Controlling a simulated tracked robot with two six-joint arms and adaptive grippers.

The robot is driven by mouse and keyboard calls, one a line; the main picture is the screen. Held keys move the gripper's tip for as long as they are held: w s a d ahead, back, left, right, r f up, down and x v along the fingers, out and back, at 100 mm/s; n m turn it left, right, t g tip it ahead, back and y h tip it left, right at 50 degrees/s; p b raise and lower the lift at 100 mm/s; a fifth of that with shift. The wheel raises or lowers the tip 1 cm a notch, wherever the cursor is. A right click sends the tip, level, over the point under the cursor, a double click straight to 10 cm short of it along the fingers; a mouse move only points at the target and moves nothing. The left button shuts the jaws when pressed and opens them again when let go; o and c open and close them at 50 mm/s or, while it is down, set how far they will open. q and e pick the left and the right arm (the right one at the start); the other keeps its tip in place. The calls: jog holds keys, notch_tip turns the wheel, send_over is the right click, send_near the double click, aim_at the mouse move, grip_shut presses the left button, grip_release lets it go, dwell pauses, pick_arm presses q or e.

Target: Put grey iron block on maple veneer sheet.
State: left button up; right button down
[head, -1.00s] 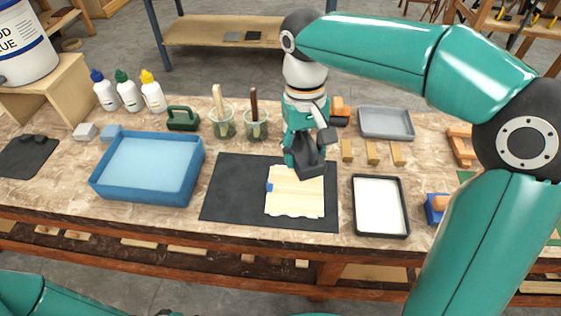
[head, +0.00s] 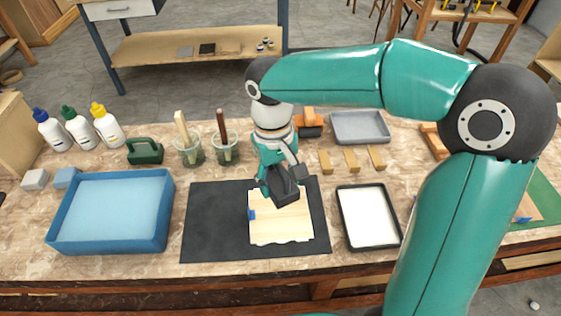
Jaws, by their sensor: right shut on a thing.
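The maple veneer sheet (head: 280,228) is pale and lies on a black mat (head: 205,230), with a small blue piece at its left edge. My right gripper (head: 283,193) points down over the sheet's back edge. It is shut on what appears to be the grey iron block, a dark grey shape at its fingertips. Block and fingers are hard to tell apart, and I cannot tell whether the block touches the sheet. My left gripper is not in view.
A blue tray (head: 110,246) stands left of the mat, with a light grey block (head: 35,179) and a blue-grey block (head: 66,177) behind it. A black-rimmed white tray (head: 349,240) is right. Brush jars (head: 188,152), wooden blocks (head: 351,160) and a grey tray (head: 361,138) stand behind.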

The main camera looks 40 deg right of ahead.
aim_at(280, 214)
notch_tip(280, 214, down, 10)
jog(key=shift+r, duration=0.1)
dwell(0.4)
jog(key=shift+c, duration=1.8)
grip_release()
jog(key=shift+b, duration=0.35)
jog(key=r, duration=0.4)
jog(key=w+r, duration=0.1)
jog(key=r, duration=0.3)
jog(key=r+p, duration=0.1)
jog(key=r, duration=0.3)
jog(key=shift+w, duration=0.15)
jog(key=shift+f, duration=0.1)
